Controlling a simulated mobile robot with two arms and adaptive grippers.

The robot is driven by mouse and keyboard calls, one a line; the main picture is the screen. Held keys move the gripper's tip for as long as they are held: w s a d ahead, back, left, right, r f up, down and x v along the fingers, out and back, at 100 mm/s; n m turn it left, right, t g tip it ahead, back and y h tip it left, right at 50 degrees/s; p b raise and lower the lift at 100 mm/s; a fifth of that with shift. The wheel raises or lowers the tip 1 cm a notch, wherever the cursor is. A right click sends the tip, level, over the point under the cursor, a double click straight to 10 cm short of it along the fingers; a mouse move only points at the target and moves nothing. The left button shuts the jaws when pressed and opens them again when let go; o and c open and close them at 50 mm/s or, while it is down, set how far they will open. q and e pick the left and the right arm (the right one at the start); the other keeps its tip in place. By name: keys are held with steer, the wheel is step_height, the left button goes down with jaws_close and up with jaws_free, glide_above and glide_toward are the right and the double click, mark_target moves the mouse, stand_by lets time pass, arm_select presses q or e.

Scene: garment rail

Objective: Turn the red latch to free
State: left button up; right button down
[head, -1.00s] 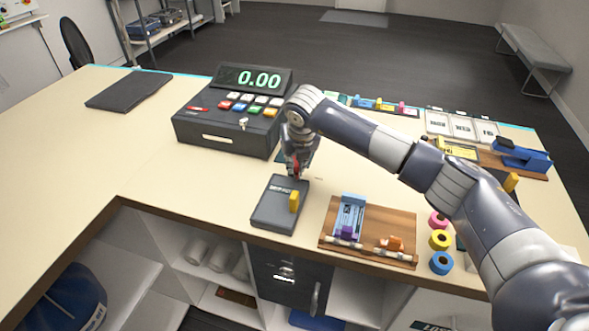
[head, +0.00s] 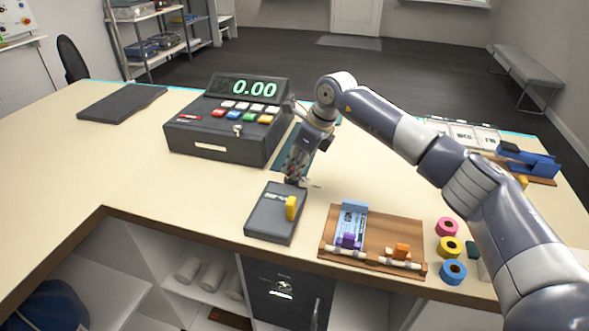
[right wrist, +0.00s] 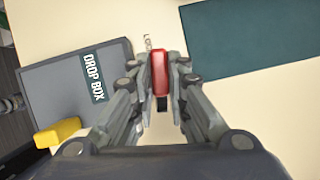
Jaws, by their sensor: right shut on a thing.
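The red latch (right wrist: 159,72) shows in the right wrist view as a small upright red bar between my fingertips. My right gripper (right wrist: 159,62) is shut on it; the gripper also shows in the head view (head: 293,179), pointing down just behind the grey drop box (head: 268,225). In the head view the fingers hide the latch. A small pale tag with unreadable lettering (right wrist: 148,42) lies beside the latch's far end. The drop box has a yellow knob (head: 291,208) and a "DROP BOX" label. My left gripper is not in view.
The cash register (head: 225,128) stands behind and left of the gripper. A dark green mat (right wrist: 255,42) lies close by. A wooden board with a blue holder (head: 330,228) and several tape rolls (head: 450,247) are to the right. The counter's left side is mostly clear.

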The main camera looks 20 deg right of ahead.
steer(key=shift+w+d+r+n+g, duration=0.15)
steer(key=shift+n+g, duration=0.15)
steer(key=shift+n, duration=0.7)
steer(key=c, duration=1.6)
jaws_free()
steer(key=shift+o, duration=0.2)
steer(key=v, duration=1.1)
steer(key=shift+d+r, duration=0.25)
steer(key=shift+r, duration=0.1)
steer(key=shift+f, duration=0.15)
